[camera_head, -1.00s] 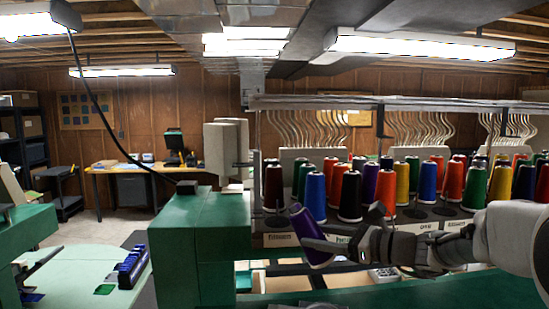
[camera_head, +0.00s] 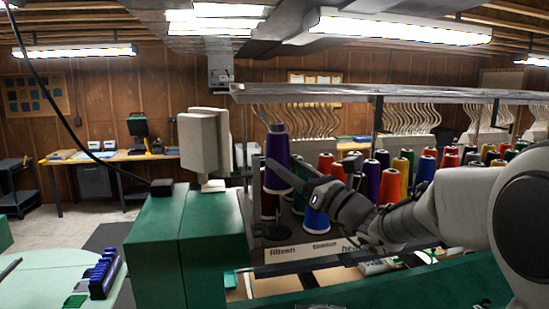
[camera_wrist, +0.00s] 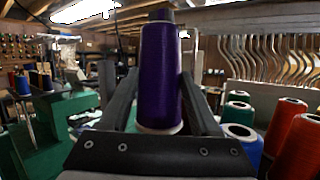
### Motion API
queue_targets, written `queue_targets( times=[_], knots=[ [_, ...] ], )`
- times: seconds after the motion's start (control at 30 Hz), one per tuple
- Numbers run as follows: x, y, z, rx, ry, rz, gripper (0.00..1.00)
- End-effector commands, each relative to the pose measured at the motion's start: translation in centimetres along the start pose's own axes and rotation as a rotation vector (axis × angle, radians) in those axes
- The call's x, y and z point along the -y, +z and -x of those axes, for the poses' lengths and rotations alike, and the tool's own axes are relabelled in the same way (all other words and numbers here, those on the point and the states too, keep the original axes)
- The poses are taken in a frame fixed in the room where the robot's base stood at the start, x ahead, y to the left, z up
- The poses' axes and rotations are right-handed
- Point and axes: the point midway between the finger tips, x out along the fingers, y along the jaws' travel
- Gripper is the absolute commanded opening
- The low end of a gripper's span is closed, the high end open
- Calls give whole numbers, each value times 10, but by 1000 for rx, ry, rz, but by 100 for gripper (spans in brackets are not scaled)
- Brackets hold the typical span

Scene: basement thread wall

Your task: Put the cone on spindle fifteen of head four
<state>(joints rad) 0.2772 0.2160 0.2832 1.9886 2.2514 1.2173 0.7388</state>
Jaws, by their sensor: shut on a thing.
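My gripper (camera_head: 292,172) is shut on a purple cone (camera_head: 278,160) with a pale bottom rim. The cone stands nearly upright in the air at the left end of the cone rack. In the wrist view the purple cone (camera_wrist: 160,75) is between the two dark fingers. The head and spindle numbers are not legible, and my arm hides part of the rack.
A blue cone (camera_head: 316,220) stands right under my gripper. Several coloured cones, such as an orange one (camera_head: 389,186), crowd the rack to the right. A metal rail (camera_head: 330,93) with curved wires runs above. A green machine housing (camera_head: 190,240) stands at left.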

Motion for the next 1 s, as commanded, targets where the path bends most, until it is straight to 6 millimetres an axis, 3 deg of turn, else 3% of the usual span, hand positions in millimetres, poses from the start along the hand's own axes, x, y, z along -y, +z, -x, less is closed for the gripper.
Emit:
queue_targets(
  times=[0.37,1.0],
  knots=[
    [1,-2,3,16,-8,-4,0],
    [4,-59,22,15,-9,-5,0]
  ],
)
